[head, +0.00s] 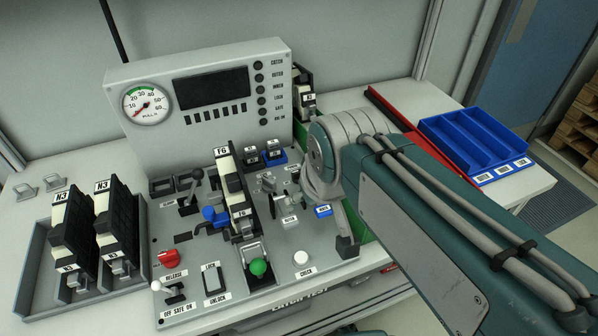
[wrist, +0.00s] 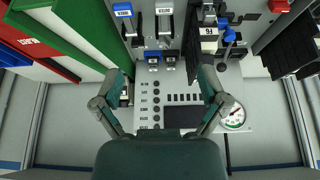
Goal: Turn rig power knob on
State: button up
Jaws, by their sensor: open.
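The rig console (head: 205,235) stands on the bench in the head view. At its front left corner is a small pale-tipped switch (head: 172,292) above a label reading OFF SAFE ON. I take it for the power knob; which position it points to is too small to tell. A red button (head: 168,258) marked RELEASE sits just behind it. In the wrist view my gripper (wrist: 160,84) is open and empty, its two fingers wide apart over the back part of the console. In the head view my arm largely hides it. The switch is outside the wrist view.
A gauge (head: 146,104) and dark screen (head: 211,87) are on the upright panel. A tall black-and-white module (head: 235,190) stands mid-console. A tray (head: 34,265) of similar modules lies left. A green knob (head: 258,267) and white CHECK button (head: 301,258) are in front. Blue bins (head: 478,142) stand right.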

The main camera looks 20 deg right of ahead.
jog(key=w+d+g, duration=0.2)
jog(key=w, duration=0.6)
jog(key=g, duration=0.3)
send_over(299, 170)
notch_tip(299, 170, down, 12)
notch_tip(299, 170, down, 11)
jog(key=shift+s, duration=0.1)
jog(key=c, duration=1.2)
